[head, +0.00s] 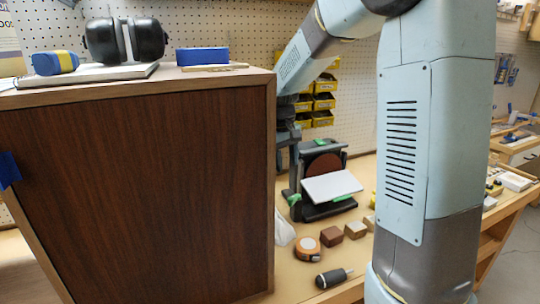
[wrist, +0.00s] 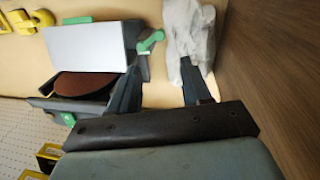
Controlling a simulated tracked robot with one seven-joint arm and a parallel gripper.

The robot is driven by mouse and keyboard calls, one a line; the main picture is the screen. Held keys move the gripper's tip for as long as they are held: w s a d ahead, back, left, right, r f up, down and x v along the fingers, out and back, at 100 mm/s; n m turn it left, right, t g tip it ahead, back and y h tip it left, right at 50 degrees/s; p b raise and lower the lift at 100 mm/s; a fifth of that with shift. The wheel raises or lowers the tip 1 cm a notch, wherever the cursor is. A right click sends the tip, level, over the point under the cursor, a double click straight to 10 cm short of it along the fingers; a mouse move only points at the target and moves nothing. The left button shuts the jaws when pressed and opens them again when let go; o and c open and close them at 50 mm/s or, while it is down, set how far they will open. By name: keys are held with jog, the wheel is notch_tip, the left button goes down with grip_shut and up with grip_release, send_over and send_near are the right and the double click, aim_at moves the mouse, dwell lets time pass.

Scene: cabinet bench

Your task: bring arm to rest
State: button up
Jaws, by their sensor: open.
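My arm reaches over from the right in the head view and bends down behind the right edge of the wooden cabinet (head: 140,190). My gripper is partly hidden there by the cabinet. In the wrist view my gripper (wrist: 162,66) is open, its two dark fingers apart with nothing held between them. A crumpled whitish bag (wrist: 188,28) lies beyond the right fingertip; whether they touch I cannot tell. The disc sander (wrist: 88,85), with its white plate and brown disc, is left of the fingers. It also shows in the head view (head: 322,205).
The cabinet side (wrist: 280,80) stands close at the right in the wrist view. Earmuffs (head: 124,40) and a blue box (head: 202,56) are on the cabinet top.

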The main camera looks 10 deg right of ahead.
jog(key=s+d+r+m+t, duration=0.1)
jog(key=s+r, duration=0.2)
jog(key=s, duration=0.6)
jog(key=s+d+r+m+t+y, duration=0.1)
jog(key=s+r+t, duration=0.1)
jog(key=s, duration=0.7)
jog(key=s+d+r+m+t, duration=0.1)
jog(key=s+r, duration=0.3)
jog(key=s, duration=0.6)
jog(key=shift+d+r+m+t+y, duration=0.15)
jog(key=shift+r+m+t+y, duration=0.2)
jog(key=shift+t, duration=0.15)
